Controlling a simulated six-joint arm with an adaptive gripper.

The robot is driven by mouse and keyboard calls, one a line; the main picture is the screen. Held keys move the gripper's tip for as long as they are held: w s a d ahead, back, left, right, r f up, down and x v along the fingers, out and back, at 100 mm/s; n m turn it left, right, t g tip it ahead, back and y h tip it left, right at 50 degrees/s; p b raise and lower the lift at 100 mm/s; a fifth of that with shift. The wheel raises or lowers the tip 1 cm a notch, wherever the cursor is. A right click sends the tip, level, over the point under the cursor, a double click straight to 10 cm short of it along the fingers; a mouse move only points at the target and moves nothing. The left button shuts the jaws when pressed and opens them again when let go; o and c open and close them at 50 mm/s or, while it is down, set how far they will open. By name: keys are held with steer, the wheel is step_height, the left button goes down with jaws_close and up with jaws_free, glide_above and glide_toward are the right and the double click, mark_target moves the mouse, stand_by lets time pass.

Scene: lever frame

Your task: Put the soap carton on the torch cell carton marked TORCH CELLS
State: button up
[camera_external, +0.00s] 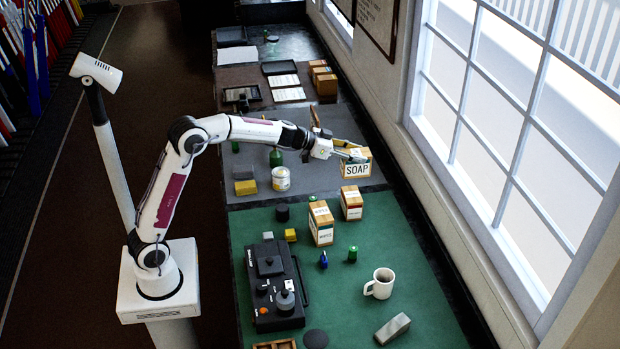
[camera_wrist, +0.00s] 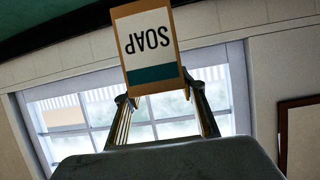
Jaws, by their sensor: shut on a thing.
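The soap carton (camera_external: 357,169), tan with a white SOAP label, is held in my gripper (camera_external: 350,154) above the bench. In the wrist view the soap carton (camera_wrist: 149,48) shows inverted, its label and teal band facing the camera, between the two fingers of my gripper (camera_wrist: 160,95). Two similar tan cartons stand upright on the green mat: a left carton (camera_external: 321,224) and a right carton (camera_external: 351,204). Their lettering is too small to read, so I cannot tell which is marked TORCH CELLS. The soap carton is apart from both, farther back.
Small bottles, a white mug (camera_external: 380,284), a grey block (camera_external: 392,328) and a black lever frame (camera_external: 273,285) stand on the green mat (camera_external: 430,310). A tin (camera_external: 281,180) and a green bottle (camera_external: 276,158) stand on the grey mat. The window wall runs along the right.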

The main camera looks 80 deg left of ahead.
mark_target(354, 165)
steer(key=shift+a+n+y, duration=0.3)
steer(key=shift+a+y, duration=0.1)
steer(key=shift+a, duration=0.15)
steer(key=shift+f, duration=0.15)
steer(key=shift+f, duration=2.85)
steer(key=shift+f, duration=2.05)
steer(key=o, duration=1.4)
steer(key=shift+f, duration=0.2)
